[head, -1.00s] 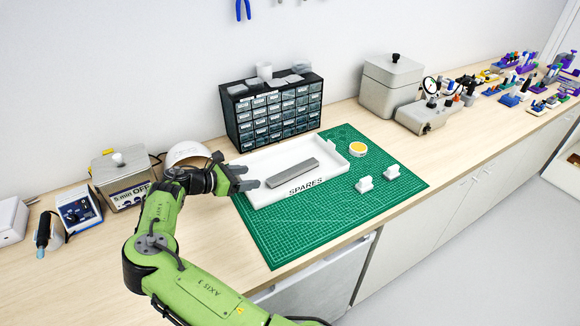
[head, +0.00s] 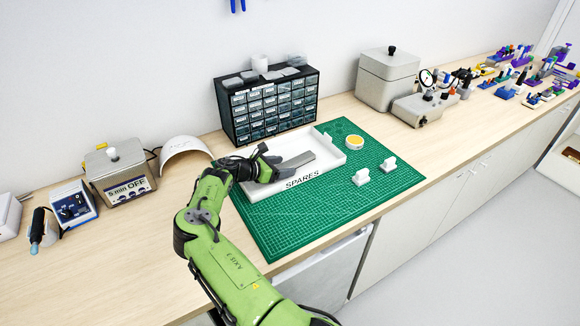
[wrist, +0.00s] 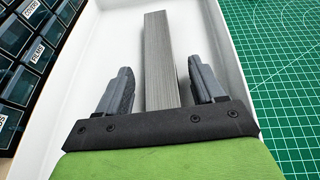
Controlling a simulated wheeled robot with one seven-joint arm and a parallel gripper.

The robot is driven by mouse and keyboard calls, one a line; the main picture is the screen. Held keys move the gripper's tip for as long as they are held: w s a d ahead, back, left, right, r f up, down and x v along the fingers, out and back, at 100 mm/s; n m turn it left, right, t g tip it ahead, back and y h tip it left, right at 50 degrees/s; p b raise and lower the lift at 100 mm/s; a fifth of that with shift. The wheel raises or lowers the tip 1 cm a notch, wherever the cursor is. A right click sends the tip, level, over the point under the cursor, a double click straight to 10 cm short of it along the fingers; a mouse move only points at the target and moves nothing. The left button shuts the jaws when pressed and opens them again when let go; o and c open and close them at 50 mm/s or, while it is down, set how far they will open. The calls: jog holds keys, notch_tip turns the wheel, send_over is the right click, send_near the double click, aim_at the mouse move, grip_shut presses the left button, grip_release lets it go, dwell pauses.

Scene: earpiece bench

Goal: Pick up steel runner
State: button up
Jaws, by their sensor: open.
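The steel runner (head: 298,160) is a flat grey bar lying in the white SPARES tray (head: 335,165). In the wrist view the runner (wrist: 161,55) points away from me, its near end between the two fingers or just below them. My gripper (wrist: 160,82) is open, with one grey finger on each side of the runner and a gap to each. In the head view my gripper (head: 270,160) is over the left part of the tray and hides the runner's left end. I cannot tell how far above the runner the fingertips are.
The tray sits on a green cutting mat (head: 290,230). A black drawer cabinet (head: 268,105) stands close behind the tray. Two small white pieces (head: 361,177) and a yellow-topped round tin (head: 354,142) are to the right. The mat's front part is clear.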

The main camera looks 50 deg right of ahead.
jog(key=shift+a, duration=0.1)
jog(key=shift+c, duration=0.6)
grip_shut()
jog(key=shift+r, duration=0.15)
jog(key=shift+r, duration=0.1)
